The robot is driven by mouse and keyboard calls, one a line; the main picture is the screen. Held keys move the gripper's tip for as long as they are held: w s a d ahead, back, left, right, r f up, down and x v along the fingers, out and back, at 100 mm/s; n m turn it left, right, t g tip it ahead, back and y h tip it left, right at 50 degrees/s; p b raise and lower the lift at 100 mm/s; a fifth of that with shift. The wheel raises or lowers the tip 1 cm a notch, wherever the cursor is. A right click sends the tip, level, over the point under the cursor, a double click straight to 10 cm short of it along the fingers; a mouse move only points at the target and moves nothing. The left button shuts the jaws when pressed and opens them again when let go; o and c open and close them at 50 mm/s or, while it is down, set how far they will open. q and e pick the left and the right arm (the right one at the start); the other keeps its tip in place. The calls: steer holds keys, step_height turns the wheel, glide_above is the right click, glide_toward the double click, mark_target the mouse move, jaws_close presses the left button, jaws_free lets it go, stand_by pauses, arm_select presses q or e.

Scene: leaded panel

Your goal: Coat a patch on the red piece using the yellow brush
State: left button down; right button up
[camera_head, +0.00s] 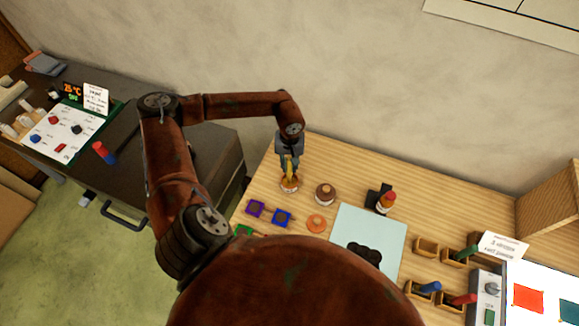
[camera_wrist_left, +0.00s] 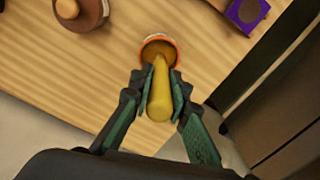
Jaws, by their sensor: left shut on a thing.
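My left gripper (camera_head: 288,164) is shut on the yellow brush (camera_head: 290,170) above the wooden table. In the left wrist view the gripper (camera_wrist_left: 160,95) holds the brush (camera_wrist_left: 160,101) between its fingers. The brush's far end is at the mouth of an orange-rimmed jar (camera_wrist_left: 159,41), which also shows in the head view (camera_head: 288,187). I cannot tell how deep the tip is. A flat red piece (camera_head: 528,299) lies on the white panel at the far right, apart from the brush. My right gripper is not clearly in view.
A brown-lidded jar (camera_head: 325,193) stands right of the orange-rimmed jar. Purple (camera_head: 256,208) and blue (camera_head: 282,218) square pieces lie in front. A pale blue mat (camera_head: 352,224) has a dark lobed shape on it. Wooden holders (camera_head: 427,247) stand near the panel.

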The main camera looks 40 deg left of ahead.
mark_target(289, 157)
arm_select(q)
steer(key=shift+r+p, duration=0.9)
steer(key=shift+r, duration=2.05)
